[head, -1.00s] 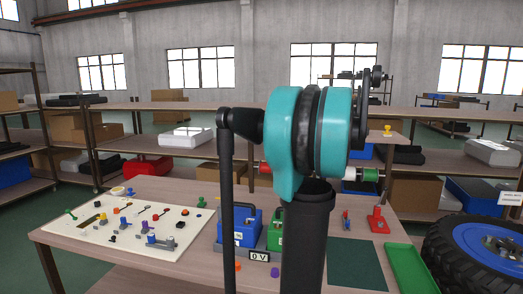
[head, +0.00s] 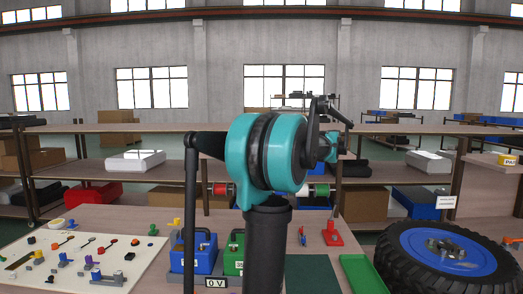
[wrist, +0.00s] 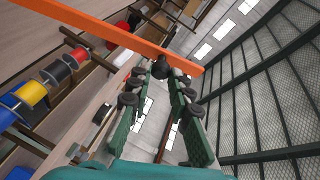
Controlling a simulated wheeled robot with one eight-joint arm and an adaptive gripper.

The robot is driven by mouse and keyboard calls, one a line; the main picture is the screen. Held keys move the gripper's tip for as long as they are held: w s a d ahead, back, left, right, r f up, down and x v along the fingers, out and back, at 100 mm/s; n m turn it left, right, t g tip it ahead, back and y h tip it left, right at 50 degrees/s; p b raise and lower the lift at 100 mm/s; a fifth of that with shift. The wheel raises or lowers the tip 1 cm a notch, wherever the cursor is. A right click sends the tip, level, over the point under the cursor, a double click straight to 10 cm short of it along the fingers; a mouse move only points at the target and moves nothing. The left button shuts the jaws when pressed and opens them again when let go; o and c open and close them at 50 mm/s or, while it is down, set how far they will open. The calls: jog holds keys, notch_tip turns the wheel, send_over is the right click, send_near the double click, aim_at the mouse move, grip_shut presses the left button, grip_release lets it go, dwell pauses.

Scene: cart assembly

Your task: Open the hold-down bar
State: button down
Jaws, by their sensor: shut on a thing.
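The hold-down bar appears to be the long orange bar (wrist: 100,28), which runs slantwise across the top of the wrist view. A dark round knob (wrist: 159,67) sits at its lower edge. My gripper (wrist: 166,77) has green fingers with dark joints, one on each side of the knob, and is shut on it. The bar's left end runs out of the wrist view; its right end shows just past the fingers. In the head view I cannot make out the bar or the fingertips; my arm covers the middle.
Several coloured wire spools (wrist: 32,94) hang left in the wrist view; a mesh panel (wrist: 265,85) fills the right. In the head view, a table holds a parts board (head: 85,265), a blue box (head: 193,254) and a green tray (head: 362,274). A large tire (head: 398,268) is at right.

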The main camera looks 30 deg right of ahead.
jog(key=c, duration=1.4)
grip_release()
jog(key=shift+o, duration=0.2)
jog(key=v, duration=1.2)
